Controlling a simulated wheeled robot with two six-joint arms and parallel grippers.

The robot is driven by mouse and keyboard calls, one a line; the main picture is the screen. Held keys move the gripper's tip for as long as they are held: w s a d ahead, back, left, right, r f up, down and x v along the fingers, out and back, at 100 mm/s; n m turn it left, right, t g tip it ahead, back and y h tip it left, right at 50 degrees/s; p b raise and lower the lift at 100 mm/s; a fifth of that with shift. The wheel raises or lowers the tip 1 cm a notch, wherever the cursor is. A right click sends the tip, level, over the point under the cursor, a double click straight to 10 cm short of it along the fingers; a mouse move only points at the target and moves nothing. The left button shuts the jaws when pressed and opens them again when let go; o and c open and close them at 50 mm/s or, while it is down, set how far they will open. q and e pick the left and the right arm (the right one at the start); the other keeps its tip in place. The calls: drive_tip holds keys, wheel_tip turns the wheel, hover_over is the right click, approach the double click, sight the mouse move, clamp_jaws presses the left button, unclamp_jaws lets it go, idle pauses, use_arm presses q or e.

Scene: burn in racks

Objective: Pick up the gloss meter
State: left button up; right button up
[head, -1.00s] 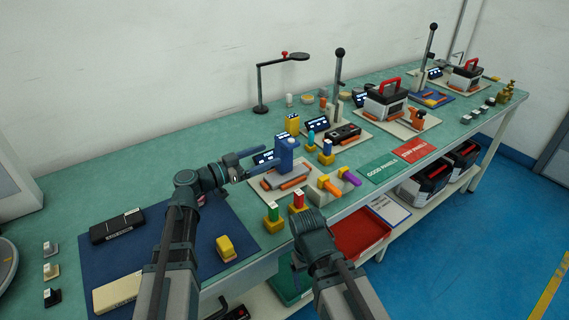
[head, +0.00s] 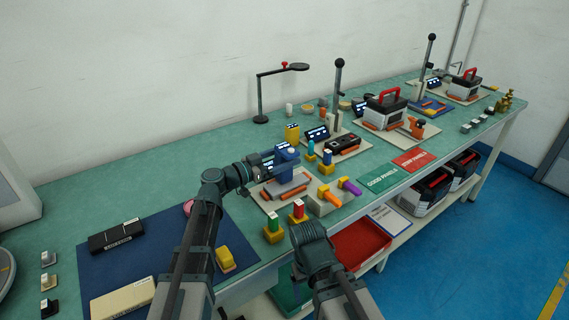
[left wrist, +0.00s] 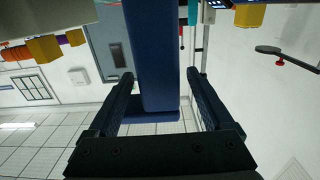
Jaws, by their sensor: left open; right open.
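A blue upright block-shaped device (head: 290,175) stands on a pale base plate in the middle of the bench. I can read no label on it, so I cannot tell for sure that it is the gloss meter. My left gripper (head: 284,158) is open at its upper part and hides some of it. In the left wrist view the blue device (left wrist: 155,50) runs between the two spread fingers of my left gripper (left wrist: 160,80); contact cannot be told. My right gripper (head: 308,234) is open, low in front of the bench edge, its fingers mostly hidden.
Red and green-topped yellow blocks (head: 298,212) and orange and purple-handled tools (head: 328,197) stand close to the blue device. A tall black lever stand (head: 338,95) is behind. The blue mat (head: 150,262) holds a black labelled box (head: 117,237). A red bin (head: 360,242) sits below.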

use_arm(q)
clamp_jaws()
idle(0.4)
drive_tip(key=shift+r, duration=0.1)
use_arm(e)
drive_tip(key=shift+r, duration=0.15)
use_arm(q)
wheel_tip(320, 180, up, 10)
drive_tip(key=p, duration=1)
use_arm(e)
wheel_tip(320, 180, up, 10)
use_arm(q)
drive_tip(key=shift+r, duration=0.1)
